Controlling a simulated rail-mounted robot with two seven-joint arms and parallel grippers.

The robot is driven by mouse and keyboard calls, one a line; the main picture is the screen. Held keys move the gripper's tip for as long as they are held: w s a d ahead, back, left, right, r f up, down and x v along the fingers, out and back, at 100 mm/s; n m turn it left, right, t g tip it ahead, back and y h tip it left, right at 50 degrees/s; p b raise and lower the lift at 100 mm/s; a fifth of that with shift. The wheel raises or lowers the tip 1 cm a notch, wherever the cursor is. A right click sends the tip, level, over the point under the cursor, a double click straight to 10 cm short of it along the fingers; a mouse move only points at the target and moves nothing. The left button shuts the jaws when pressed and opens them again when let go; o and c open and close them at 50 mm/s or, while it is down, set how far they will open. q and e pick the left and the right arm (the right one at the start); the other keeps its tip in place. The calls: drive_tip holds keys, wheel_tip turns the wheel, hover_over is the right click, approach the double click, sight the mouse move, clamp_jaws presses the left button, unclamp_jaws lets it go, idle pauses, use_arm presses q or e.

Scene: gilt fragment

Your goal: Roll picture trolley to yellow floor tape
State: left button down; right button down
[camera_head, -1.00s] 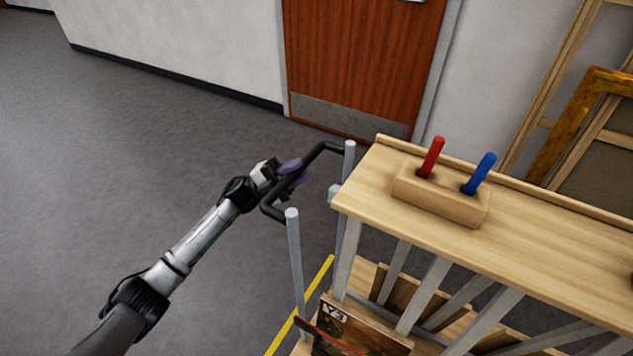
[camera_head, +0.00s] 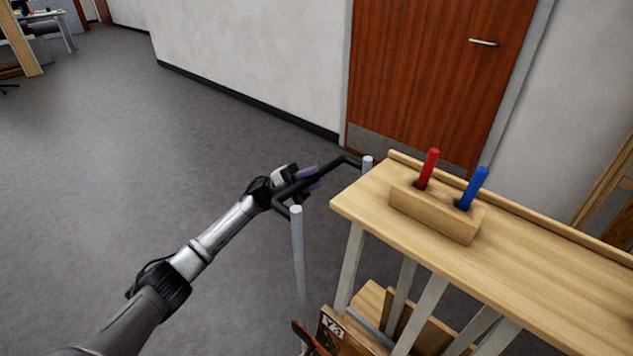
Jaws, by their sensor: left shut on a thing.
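The picture trolley has a wooden top (camera_head: 540,260), grey uprights and a black push handle (camera_head: 345,160) at its left end. A framed picture with a label (camera_head: 335,335) stands low in its rack, cut off by the bottom edge. My left gripper (camera_head: 305,180) is shut on the black handle; its purple-tinted fingers show around the bar. My right gripper is not in view. No yellow floor tape shows now.
A wooden block (camera_head: 432,212) with a red and a blue handle sits on the trolley top. A brown door (camera_head: 435,80) and white wall (camera_head: 255,60) stand behind. Open grey floor (camera_head: 110,180) lies left. A desk (camera_head: 45,25) is far back left.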

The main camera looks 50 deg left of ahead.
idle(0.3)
use_arm(q)
drive_tip(key=c, duration=1)
unclamp_jaws()
drive_tip(key=shift+a, duration=0.1)
drive_tip(key=shift+o, duration=0.2)
drive_tip(key=shift+s+a+f, duration=0.2)
drive_tip(key=shift+a+f, duration=0.05)
drive_tip(key=shift+a, duration=0.1)
drive_tip(key=p+v, duration=0.1)
drive_tip(key=v, duration=1.1)
drive_tip(key=shift+s+a+f, duration=0.2)
drive_tip(key=shift+a, duration=0.1)
